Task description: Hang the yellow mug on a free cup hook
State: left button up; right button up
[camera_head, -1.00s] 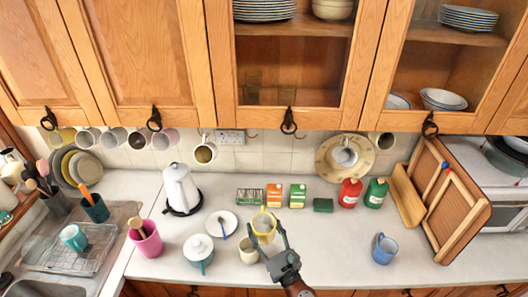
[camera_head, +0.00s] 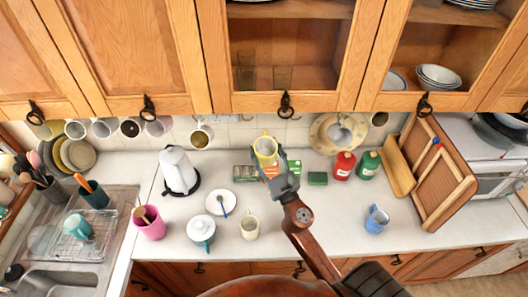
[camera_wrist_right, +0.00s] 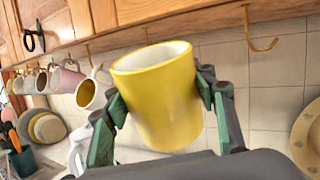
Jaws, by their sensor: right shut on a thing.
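The yellow mug (camera_head: 265,147) is held upright, mouth up, in my right gripper (camera_head: 280,163), raised above the counter near the tiled wall. In the right wrist view the yellow mug (camera_wrist_right: 160,100) sits between the two fingers, which press on its sides. Its handle is not clear in either view. An empty brass cup hook (camera_wrist_right: 262,42) hangs under the cabinet, right of the mug and apart from it. A white mug with a yellowish inside (camera_wrist_right: 91,92) hangs to the left; it also shows in the head view (camera_head: 201,135). My left gripper is out of view.
Several other mugs (camera_head: 103,128) hang further left. A plate (camera_head: 330,136) stands against the wall at right. Below are a kettle (camera_head: 179,171), a cream mug (camera_head: 249,227), small boxes, a red bottle (camera_head: 343,165) and a blue mug (camera_head: 377,219). The cabinet's lower edge is close above.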

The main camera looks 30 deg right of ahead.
aim_at(267, 143)
jog(key=shift+w+d+r, duration=0.2)
jog(key=shift+w+d, duration=0.15)
jog(key=shift+w, duration=0.3)
jog(key=shift+w+d, duration=0.1)
jog(key=shift+w, duration=0.1)
jog(key=shift+w+d, duration=0.1)
jog(key=shift+w, duration=0.15)
jog(key=shift+w+d+r, duration=0.2)
jog(key=shift+w+d, duration=0.25)
jog(key=shift+w, duration=0.35)
jog(key=shift+w+d, duration=0.25)
jog(key=shift+w, duration=0.15)
jog(key=shift+w+a, duration=0.5)
jog(key=shift+w, duration=0.3)
jog(key=shift+w+a, duration=0.5)
jog(key=shift+w, duration=0.35)
jog(key=shift+w+a, duration=0.5)
jog(key=shift+w, duration=0.3)
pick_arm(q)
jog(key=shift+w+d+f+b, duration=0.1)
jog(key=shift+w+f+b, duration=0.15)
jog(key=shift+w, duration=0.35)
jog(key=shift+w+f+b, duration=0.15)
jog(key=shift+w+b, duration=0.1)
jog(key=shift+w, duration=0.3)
pick_arm(e)
jog(key=shift+w+a+f, duration=0.3)
jog(key=shift+a+f, duration=0.1)
jog(key=shift+f, duration=0.15)
